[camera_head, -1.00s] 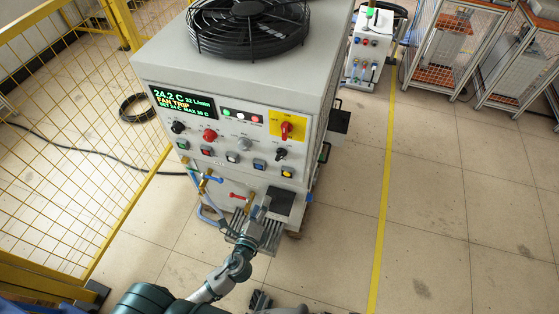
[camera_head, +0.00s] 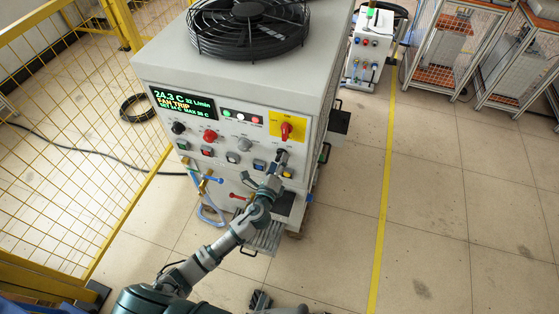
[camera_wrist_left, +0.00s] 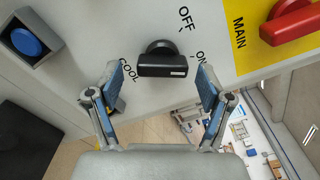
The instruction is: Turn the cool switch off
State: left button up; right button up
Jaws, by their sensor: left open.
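The cool switch (camera_wrist_left: 163,60) is a black knob on the grey front panel, between the COOL, OFF and ON labels in the left wrist view. Its white mark is at the right end of its handle, on the side of ON. My left gripper (camera_wrist_left: 162,84) is open, with one finger on each side of the knob and gaps showing. In the head view my left gripper (camera_head: 279,161) is at the panel's right part and largely hides the switch. A dark part at the bottom edge seems to be my right gripper (camera_head: 260,300); its fingers are unclear.
A red main switch on a yellow plate (camera_head: 273,124) is just above the cool switch. A blue button (camera_wrist_left: 26,41) is to its left in the wrist view. The display (camera_head: 182,104) reads FAN TRIP.

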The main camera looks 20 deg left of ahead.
pick_arm(q)
jog(key=shift+w, duration=0.4)
jog(key=shift+c, duration=0.7)
jog(key=c, duration=1)
pick_arm(e)
jog(key=shift+r, duration=0.15)
